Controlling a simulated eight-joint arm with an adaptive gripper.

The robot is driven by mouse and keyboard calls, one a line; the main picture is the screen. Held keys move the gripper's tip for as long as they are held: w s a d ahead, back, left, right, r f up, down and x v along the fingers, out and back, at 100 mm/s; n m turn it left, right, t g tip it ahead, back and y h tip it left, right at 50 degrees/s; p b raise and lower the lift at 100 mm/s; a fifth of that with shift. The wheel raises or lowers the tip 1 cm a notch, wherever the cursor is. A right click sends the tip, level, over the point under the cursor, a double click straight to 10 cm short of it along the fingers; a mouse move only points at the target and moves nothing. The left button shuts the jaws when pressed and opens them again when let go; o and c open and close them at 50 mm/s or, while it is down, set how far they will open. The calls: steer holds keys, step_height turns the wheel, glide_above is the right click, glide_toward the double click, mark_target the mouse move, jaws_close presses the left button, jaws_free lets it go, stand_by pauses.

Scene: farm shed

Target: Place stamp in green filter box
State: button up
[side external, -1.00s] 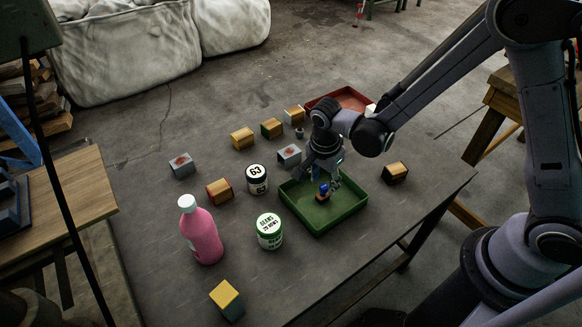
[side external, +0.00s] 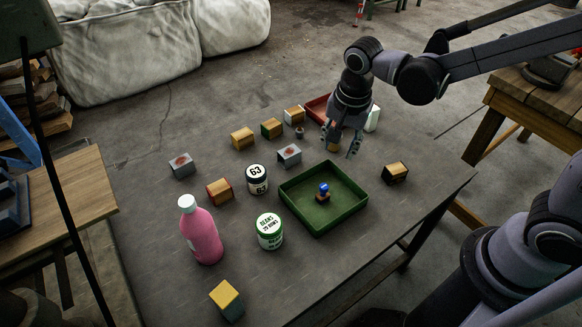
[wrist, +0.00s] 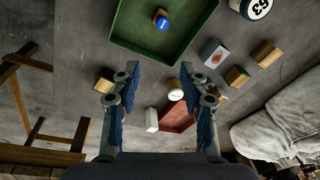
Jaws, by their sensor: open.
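The stamp (side external: 323,192), with a blue knob and a brown base, stands upright inside the green filter box (side external: 349,212), near its middle. In the wrist view the stamp (wrist: 163,21) shows at the top, within the green box (wrist: 146,47). My gripper (side external: 342,150) is open and empty. It is above the table behind the green box, near the red tray (side external: 318,106), apart from the stamp. In the wrist view my gripper's two fingers (wrist: 163,82) are spread wide with nothing between their tips.
A pink bottle (side external: 201,232), a green-labelled can (side external: 270,231) and a can marked 63 (side external: 257,179) stand left of the green box. Several wooden and grey blocks lie around. A white object (side external: 372,118) stands beside the red tray. The front table area is mostly clear.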

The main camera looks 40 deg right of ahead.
steer(key=s+d+r+n+t, duration=0.5)
steer(key=s+d+r+n, duration=0.2)
steer(key=n, duration=0.5)
steer(key=shift+s+d+t+y, duration=0.3)
steer(key=shift+s+d, duration=0.05)
steer(key=shift+s, duration=0.4)
